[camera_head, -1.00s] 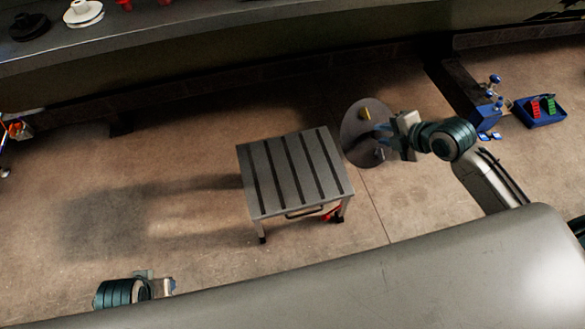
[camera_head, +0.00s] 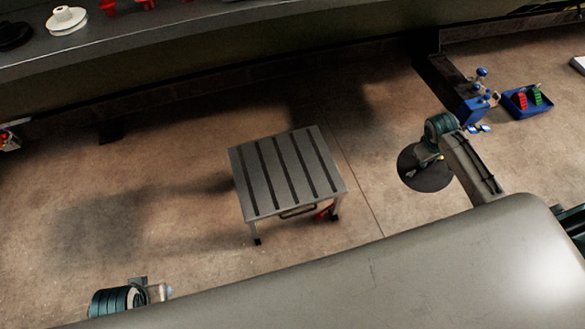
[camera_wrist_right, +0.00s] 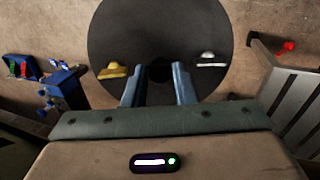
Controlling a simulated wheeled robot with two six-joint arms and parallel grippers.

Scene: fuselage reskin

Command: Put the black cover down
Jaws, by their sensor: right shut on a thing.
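The black cover (camera_head: 424,178) is a flat dark round disc, held above the floor at the right in the head view. It fills the top middle of the right wrist view (camera_wrist_right: 160,30), with a yellow fitting and a white fitting on its face. My right gripper (camera_wrist_right: 158,78) is shut on it near its center; in the head view my arm partly hides the grip. My left gripper (camera_head: 158,292) shows only partly at the lower left, apart from everything, and its jaws are unclear.
A grey slotted table (camera_head: 240,185) stands mid-floor, left of the cover. A blue vise-like device (camera_head: 476,108) and a blue tray (camera_head: 520,113) with red and green pieces are at the upper right. A long grey bench (camera_head: 150,45) runs along the back. A large grey curved panel (camera_head: 330,270) spans the front.

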